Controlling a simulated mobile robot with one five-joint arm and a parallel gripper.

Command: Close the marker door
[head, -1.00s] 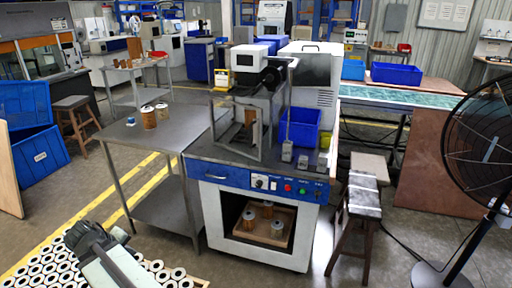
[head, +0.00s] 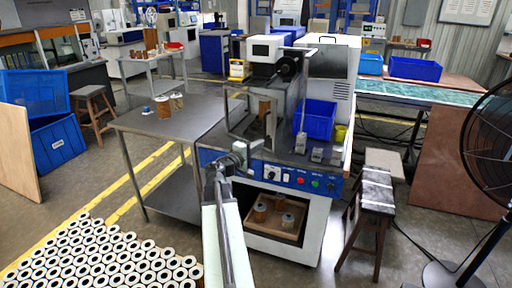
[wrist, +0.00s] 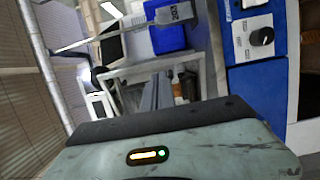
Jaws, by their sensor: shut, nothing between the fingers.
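The marker stands on the blue-fronted machine bench, with a grey metal frame (head: 228,112) around its working space. I take the framed panel as its door; I cannot tell how far it stands open. A brown cartridge (head: 264,107) sits inside the frame. My gripper (head: 240,150) is in front of the frame's lower part, near the bench's front left edge. It is shut and empty. In the wrist view my gripper (wrist: 156,90) points at the pale frame (wrist: 140,68), with a brown cartridge (wrist: 178,92) beyond. Whether the fingers touch the frame is unclear.
A blue bin (head: 316,120) and several small grey blocks stand on the bench right of the marker. A steel table (head: 150,120) with cartridges is at left. A stool (head: 378,185) and fan (head: 490,150) stand at right. White cartridges (head: 100,258) fill the lower left.

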